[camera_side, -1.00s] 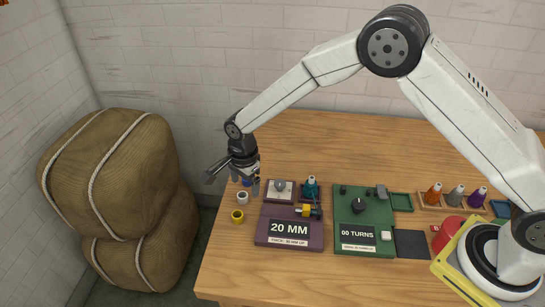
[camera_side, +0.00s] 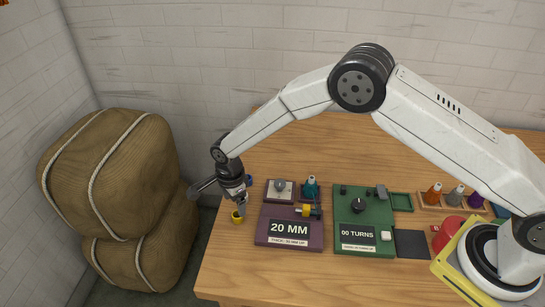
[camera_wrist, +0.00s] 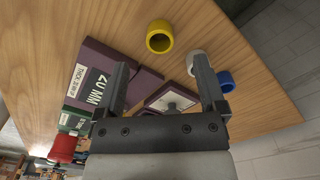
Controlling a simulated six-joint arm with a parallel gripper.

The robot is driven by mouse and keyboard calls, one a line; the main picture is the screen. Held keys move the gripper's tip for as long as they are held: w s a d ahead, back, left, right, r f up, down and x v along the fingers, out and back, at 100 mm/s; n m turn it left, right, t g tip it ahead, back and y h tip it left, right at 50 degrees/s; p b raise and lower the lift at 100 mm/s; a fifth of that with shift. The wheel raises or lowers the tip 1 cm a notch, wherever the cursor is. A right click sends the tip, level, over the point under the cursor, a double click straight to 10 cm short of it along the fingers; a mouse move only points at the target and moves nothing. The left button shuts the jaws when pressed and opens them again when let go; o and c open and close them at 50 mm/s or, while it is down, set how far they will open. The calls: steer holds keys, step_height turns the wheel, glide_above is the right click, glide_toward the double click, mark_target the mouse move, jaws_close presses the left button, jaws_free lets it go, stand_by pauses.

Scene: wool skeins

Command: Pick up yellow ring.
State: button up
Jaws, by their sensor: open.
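The yellow ring (camera_side: 237,219) sits on the wooden table near its left edge. In the wrist view the yellow ring (camera_wrist: 160,27) lies beyond the fingertips, roughly between their lines, with its dark opening showing. My gripper (camera_side: 241,209) is low, just above and beside the ring in the side view, and partly overlaps it there. In the wrist view my gripper (camera_wrist: 160,70) is open, with nothing between the fingers.
A white ring (camera_wrist: 192,57) shows partly behind one finger, with a blue ring (camera_wrist: 226,79) beside it. The purple 20 MM block (camera_side: 288,240) stands right of the yellow ring, and the green turns board (camera_side: 363,235) farther right. Bare table lies in front of the yellow ring.

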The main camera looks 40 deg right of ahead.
steer(key=shift+d+f, duration=0.2)
steer(key=shift+f, duration=2.4)
steer(key=shift+c, duration=0.2)
jaws_close()
steer(key=shift+r, duration=0.15)
